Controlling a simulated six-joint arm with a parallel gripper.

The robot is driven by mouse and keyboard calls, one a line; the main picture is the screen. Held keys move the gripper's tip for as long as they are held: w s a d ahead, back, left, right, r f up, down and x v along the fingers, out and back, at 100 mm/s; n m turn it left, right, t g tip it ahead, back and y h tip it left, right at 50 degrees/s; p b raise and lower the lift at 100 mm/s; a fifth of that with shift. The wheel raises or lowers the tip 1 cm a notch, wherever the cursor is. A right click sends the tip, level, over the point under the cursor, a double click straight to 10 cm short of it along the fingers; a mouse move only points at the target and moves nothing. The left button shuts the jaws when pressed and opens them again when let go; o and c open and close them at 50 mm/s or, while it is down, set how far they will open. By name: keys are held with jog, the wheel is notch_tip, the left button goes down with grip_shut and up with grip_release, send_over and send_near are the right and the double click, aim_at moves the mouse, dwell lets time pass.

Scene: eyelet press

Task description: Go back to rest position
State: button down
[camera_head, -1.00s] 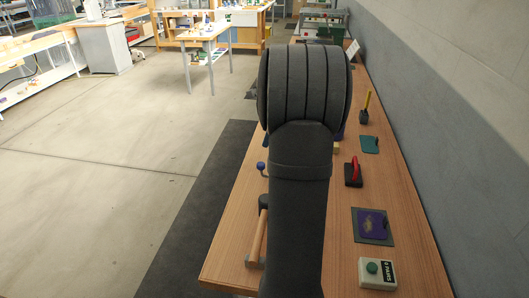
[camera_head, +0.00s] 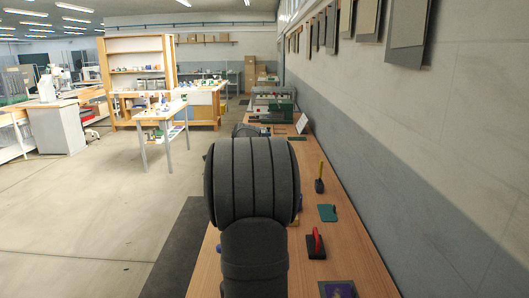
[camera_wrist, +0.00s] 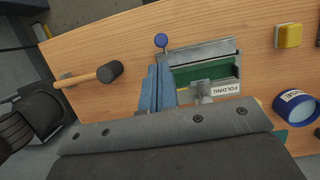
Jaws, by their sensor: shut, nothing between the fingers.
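My gripper (camera_wrist: 165,130) shows along the bottom of the wrist view as a wide grey plate with screws on a dark body. It is shut and I see nothing held in it. It is above the wooden bench (camera_wrist: 210,22), in front of a blue and grey device (camera_wrist: 160,88) with a green bed and a label reading "FOLDING". In the head view my dark arm stands upright at the centre and hides the gripper.
A black-headed mallet (camera_wrist: 108,72) lies left of the device; a blue round container (camera_wrist: 297,108) and a yellow block (camera_wrist: 288,36) are to its right. A red-handled tool (camera_head: 316,243), teal piece (camera_head: 327,212) and yellow-handled brush (camera_head: 319,178) line the wall side. Open floor (camera_head: 90,235) lies left.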

jog(key=x, duration=0.4)
jog(key=d+x, duration=0.1)
jog(key=x, duration=0.8)
jog(key=shift+s+d+f, duration=0.15)
jog(key=shift+d+f, duration=0.05)
jog(key=shift+d, duration=0.05)
jog(key=shift+r, duration=0.1)
